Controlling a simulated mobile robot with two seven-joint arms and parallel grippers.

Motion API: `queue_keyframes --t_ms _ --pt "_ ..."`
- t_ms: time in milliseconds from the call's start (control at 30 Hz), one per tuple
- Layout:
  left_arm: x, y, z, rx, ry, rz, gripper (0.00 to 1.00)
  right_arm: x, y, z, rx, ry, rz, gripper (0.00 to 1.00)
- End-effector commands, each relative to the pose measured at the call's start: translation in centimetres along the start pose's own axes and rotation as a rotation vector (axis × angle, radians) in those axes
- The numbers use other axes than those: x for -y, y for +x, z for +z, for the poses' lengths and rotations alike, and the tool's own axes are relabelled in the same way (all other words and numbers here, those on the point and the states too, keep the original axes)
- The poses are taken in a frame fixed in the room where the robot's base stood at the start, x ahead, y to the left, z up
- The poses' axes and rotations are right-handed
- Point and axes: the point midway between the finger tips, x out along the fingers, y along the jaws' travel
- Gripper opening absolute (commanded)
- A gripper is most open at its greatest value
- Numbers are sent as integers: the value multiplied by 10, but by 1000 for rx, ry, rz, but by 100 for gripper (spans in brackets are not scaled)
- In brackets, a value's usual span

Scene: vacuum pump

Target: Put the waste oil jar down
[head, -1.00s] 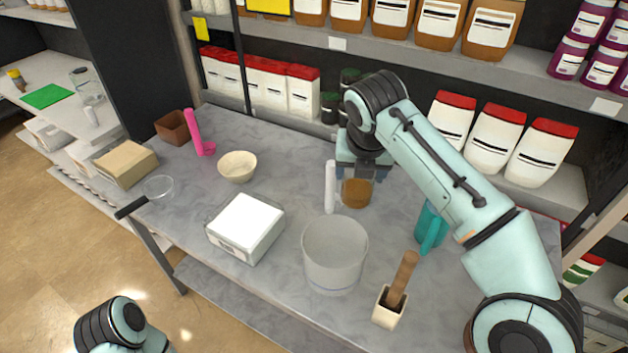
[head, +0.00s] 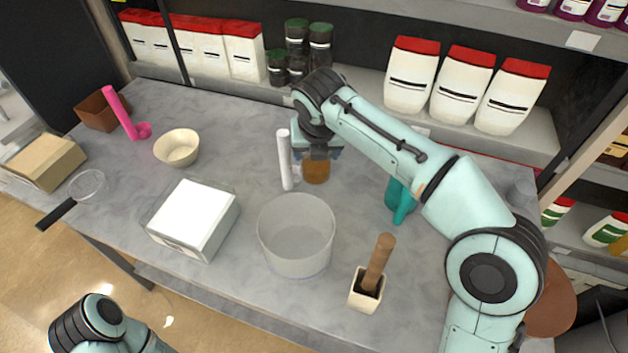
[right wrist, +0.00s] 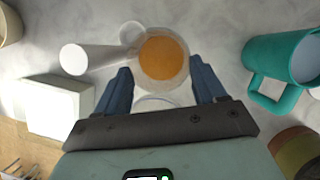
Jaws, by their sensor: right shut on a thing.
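The waste oil jar (head: 316,170) is a small clear jar of amber-brown oil, upright at the middle of the grey table, just right of a white cylinder (head: 285,160). My right gripper (head: 316,153) is at the jar from behind and above, shut on it. In the right wrist view the jar (right wrist: 163,58) shows between the blue fingers of the gripper (right wrist: 162,84). I cannot tell whether the jar's base touches the table. My left gripper is out of view; only part of my left arm shows at bottom left.
A teal mug (head: 400,200) is right of the jar. A white box (head: 195,215) and cream bowl (head: 177,148) are left. Bare table lies between bowl and cylinder.

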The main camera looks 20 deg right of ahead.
Motion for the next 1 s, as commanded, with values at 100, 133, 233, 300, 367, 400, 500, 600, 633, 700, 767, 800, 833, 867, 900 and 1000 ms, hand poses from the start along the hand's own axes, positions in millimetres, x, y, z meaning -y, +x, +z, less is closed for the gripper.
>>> queue_keyframes --t_ms 100,133,233,300,367,400,500,600,633,700,767,800,833,867,900,1000 --pt "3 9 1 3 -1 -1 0 1 22 -9 0 2 -1 10" --pt "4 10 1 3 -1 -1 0 1 25 -11 0 1 -1 10" --pt "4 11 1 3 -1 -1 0 0 31 -12 3 1 0 10" --pt "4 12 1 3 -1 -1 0 0 34 -14 2 1 0 10" --pt "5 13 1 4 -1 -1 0 0 39 -16 1 1 0 10" --pt "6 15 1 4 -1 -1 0 0 44 -18 1 1 0 10" --pt "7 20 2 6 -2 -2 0 0 59 -25 -1 1 -1 10" --pt "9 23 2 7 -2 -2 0 0 71 -30 0 1 0 10" --pt "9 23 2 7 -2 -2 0 0 72 -30 1 1 1 10" --pt "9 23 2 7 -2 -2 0 0 72 -30 2 2 2 10" --pt "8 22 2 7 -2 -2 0 0 71 -29 3 2 2 10" --pt "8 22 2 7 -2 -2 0 0 71 -29 3 2 2 10" --pt "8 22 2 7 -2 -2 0 0 71 -29 3 2 2 10" --pt "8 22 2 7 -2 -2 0 0 71 -29 3 2 2 10" --pt "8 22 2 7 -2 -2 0 0 72 -29 2 1 2 10" --pt "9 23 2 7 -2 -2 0 0 74 -30 1 2 1 77"
